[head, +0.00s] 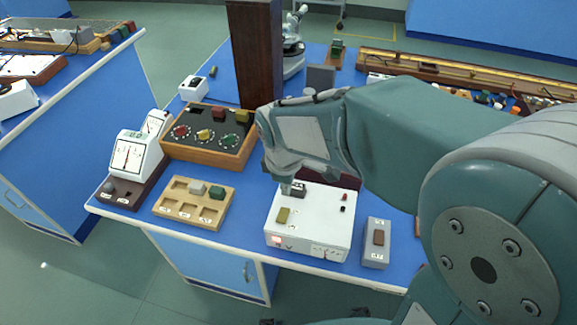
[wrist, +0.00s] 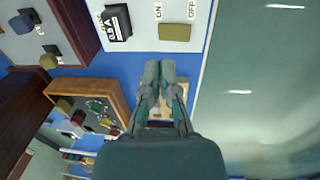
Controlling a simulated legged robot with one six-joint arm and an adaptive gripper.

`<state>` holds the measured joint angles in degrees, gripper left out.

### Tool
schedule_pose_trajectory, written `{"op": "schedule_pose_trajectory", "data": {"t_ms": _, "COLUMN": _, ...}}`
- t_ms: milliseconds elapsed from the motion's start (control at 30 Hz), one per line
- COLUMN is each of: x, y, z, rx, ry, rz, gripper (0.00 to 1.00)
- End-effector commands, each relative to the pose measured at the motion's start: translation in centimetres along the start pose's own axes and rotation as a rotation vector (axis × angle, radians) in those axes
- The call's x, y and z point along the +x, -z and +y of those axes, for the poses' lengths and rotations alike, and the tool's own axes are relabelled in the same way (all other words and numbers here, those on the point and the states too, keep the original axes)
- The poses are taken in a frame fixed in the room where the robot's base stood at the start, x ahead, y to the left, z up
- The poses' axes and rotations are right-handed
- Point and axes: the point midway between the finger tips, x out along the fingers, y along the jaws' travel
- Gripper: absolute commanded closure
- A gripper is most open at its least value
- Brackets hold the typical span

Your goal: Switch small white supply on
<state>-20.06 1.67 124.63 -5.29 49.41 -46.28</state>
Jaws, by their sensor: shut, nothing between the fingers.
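A white supply box (head: 312,236) stands on the blue bench in the middle of the head view. Its top carries an olive rocker switch (head: 283,215) near the left side and a dark block (head: 298,190) farther back. In the wrist view the same olive switch (wrist: 174,32) lies beside the printed words ON and OFF, and the dark block (wrist: 117,22) shows to its left. My gripper (wrist: 159,70) has its fingers together with nothing between them. It is apart from the switch in the wrist view. In the head view my gripper (head: 286,187) shows near the box's back left corner.
A wooden tray (head: 161,212) with small blocks lies left of the box. A wooden-framed panel with dials (head: 207,161) is behind it. A grey box with a brown switch (head: 378,239) stands to the right. A tall dark wooden column (head: 256,55) rises behind my gripper.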

Motion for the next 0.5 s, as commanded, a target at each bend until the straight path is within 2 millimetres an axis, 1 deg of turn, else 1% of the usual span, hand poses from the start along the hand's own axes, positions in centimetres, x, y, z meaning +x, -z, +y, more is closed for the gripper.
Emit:
{"op": "schedule_pose_trajectory", "data": {"t_ms": 33, "x": -1.1, "y": 0.2, "z": 0.3, "rx": -0.001, "ry": -0.004, "rz": 0.003, "gripper": 1.00}}
{"op": "schedule_pose_trajectory", "data": {"t_ms": 200, "x": -4.2, "y": 0.3, "z": 0.9, "rx": -0.002, "ry": -0.003, "rz": 0.001, "gripper": 1.00}}
{"op": "schedule_pose_trajectory", "data": {"t_ms": 333, "x": -5.7, "y": 0.2, "z": 1.4, "rx": -0.001, "ry": -0.001, "rz": 0.001, "gripper": 1.00}}
{"op": "schedule_pose_trajectory", "data": {"t_ms": 500, "x": -6.3, "y": 0.0, "z": 1.5, "rx": -0.001, "ry": 0.001, "rz": 0.001, "gripper": 1.00}}
